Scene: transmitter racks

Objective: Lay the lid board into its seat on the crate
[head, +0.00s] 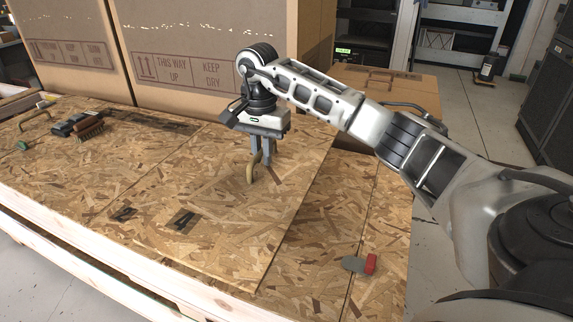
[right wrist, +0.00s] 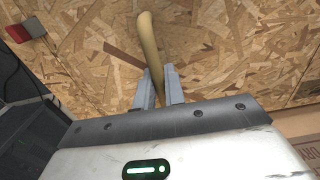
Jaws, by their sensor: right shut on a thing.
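The lid board (head: 235,215) is a speckled wood-chip panel with a curved tan handle (head: 251,172). It lies over the top of the wide crate (head: 95,272), which has a pale timber side. I cannot tell whether the board touches the crate top or hovers just above it. My right gripper (head: 260,162) is shut on the handle, above the board's far right part. In the right wrist view, the handle (right wrist: 148,45) runs up from between the fingers (right wrist: 158,88). The seat is not clearly visible; a dark strip shows behind the board. My left gripper is not in view.
A red-handled scraper (head: 368,264) lies on the panel right of the board. A brush (head: 90,131) and small tools lie at the left. Large cardboard boxes (head: 205,50) stand close behind, with another box (head: 410,90) behind my right arm. Open floor lies at right.

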